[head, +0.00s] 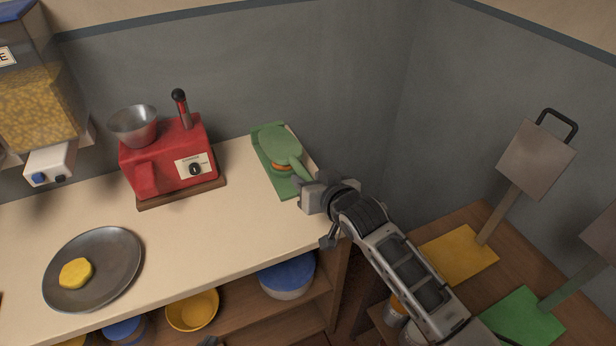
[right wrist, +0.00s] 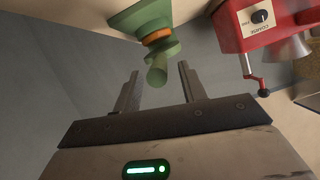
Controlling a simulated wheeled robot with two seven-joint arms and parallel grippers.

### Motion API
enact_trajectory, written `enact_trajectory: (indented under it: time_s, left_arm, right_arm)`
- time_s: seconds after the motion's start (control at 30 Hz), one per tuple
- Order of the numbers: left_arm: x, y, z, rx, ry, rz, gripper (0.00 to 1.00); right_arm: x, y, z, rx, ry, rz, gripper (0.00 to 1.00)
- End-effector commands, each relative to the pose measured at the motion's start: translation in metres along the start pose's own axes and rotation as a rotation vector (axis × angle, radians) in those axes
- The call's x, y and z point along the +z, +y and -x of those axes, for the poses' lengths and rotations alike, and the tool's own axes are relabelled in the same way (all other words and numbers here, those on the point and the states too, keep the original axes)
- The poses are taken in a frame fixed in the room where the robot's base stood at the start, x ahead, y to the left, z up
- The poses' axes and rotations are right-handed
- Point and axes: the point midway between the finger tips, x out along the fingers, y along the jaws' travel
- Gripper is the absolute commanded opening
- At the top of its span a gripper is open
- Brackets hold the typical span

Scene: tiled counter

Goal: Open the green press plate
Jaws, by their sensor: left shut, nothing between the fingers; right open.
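The green press (head: 272,163) stands near the back of the counter, right of the red machine. Its round green top plate (head: 280,143) lies down over the base, with an orange layer (head: 282,168) showing beneath. Its green handle (head: 301,169) points to the front right. My right gripper (head: 310,195) is open beside the handle's end. In the right wrist view, the handle (right wrist: 158,67) points into the gap between the open fingers (right wrist: 158,82); I cannot tell whether they touch it. Only a dark tip of my left gripper (head: 210,341) shows at the bottom edge.
A red machine (head: 165,160) with a metal bowl and lever stands left of the press. A grey plate (head: 112,262) holds a yellow piece (head: 76,272). Bowls sit on the shelf below. The counter's middle is clear; a wall rises behind the press.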

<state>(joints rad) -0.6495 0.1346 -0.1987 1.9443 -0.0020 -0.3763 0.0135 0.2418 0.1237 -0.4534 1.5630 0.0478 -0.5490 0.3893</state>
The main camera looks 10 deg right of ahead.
Motion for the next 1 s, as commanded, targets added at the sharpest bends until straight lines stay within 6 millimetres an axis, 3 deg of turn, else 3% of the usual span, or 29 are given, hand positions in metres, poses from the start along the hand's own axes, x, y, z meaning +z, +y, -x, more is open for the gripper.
enact_trajectory:
  time_s: [0.2, 0.47, 0.63, 1.0]
  left_arm:
    - [-0.0015, -0.0002, 0.0010, -0.001, 0.002, 0.000, 0.00]
    - [-0.0001, -0.0004, 0.0005, -0.001, 0.000, 0.000, 0.00]
    - [0.0001, -0.0005, 0.0005, -0.001, -0.001, 0.000, 0.00]
    - [0.0003, -0.0006, 0.0004, -0.002, -0.002, 0.000, 0.00]
  right_arm:
    - [-0.0005, -0.0007, -0.0136, -0.001, 0.000, 0.000, 0.41]
    - [-0.0001, -0.0004, -0.0146, 0.000, 0.000, 0.000, 0.41]
    - [0.0000, -0.0005, -0.0145, -0.001, 0.000, 0.000, 0.00]
    - [-0.0012, -0.0017, -0.0141, -0.002, -0.003, -0.002, 0.00]
